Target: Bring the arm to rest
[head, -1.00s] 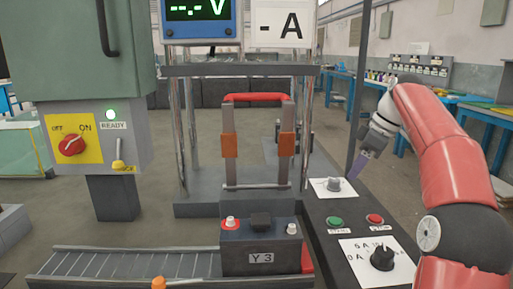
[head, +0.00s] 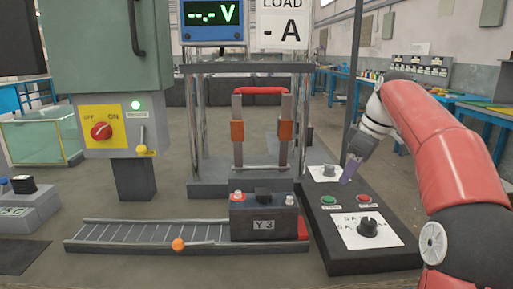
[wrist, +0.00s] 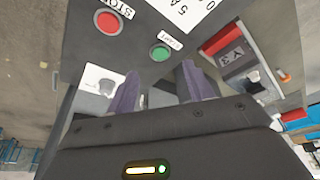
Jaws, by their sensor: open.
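My red arm (head: 440,155) reaches in from the right in the head view. My gripper (head: 347,178) hangs above the dark control panel (head: 345,258), near the small knob on a white plate (head: 326,171). In the wrist view my gripper (wrist: 155,88) shows two purple fingers spread apart with nothing between them. The green start button (wrist: 160,53) and the red stop button (wrist: 109,20) lie beyond the fingertips. Whether the fingers touch the panel cannot be told.
Another battery (head: 22,207) is at far left.

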